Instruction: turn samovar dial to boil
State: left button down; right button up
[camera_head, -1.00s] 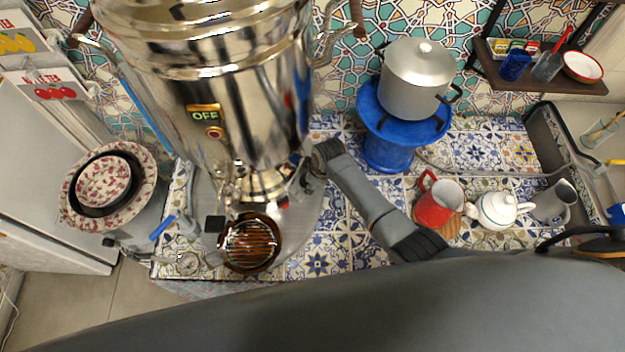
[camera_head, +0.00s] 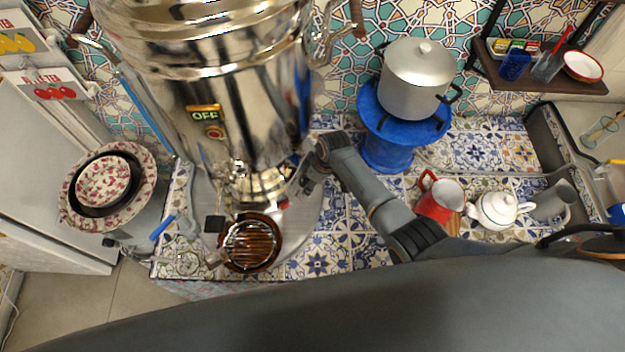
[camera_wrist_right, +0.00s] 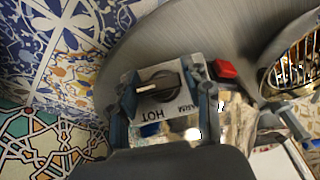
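The knob's bar lies nearly level in that view. My right gripper (camera_wrist_right: 166,98) is open, its fingers on either side of the dial plate; I cannot tell if they touch it. In the head view this gripper (camera_head: 303,182) is at the samovar's lower right.
A brown round vessel (camera_head: 250,243) sits below the samovar's spout. A blue stand (camera_head: 388,150) holds a grey pot (camera_head: 416,80). A red mug (camera_head: 440,197) and white teapot (camera_head: 497,209) stand right of my arm. Stacked bowls (camera_head: 104,183) are at left.

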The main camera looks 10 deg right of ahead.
jog(key=shift+o, duration=0.7)
jog(key=shift+r, duration=0.15)
jog(key=v, duration=1.1)
jog(key=shift+r, duration=0.35)
jog(key=shift+s, duration=0.1)
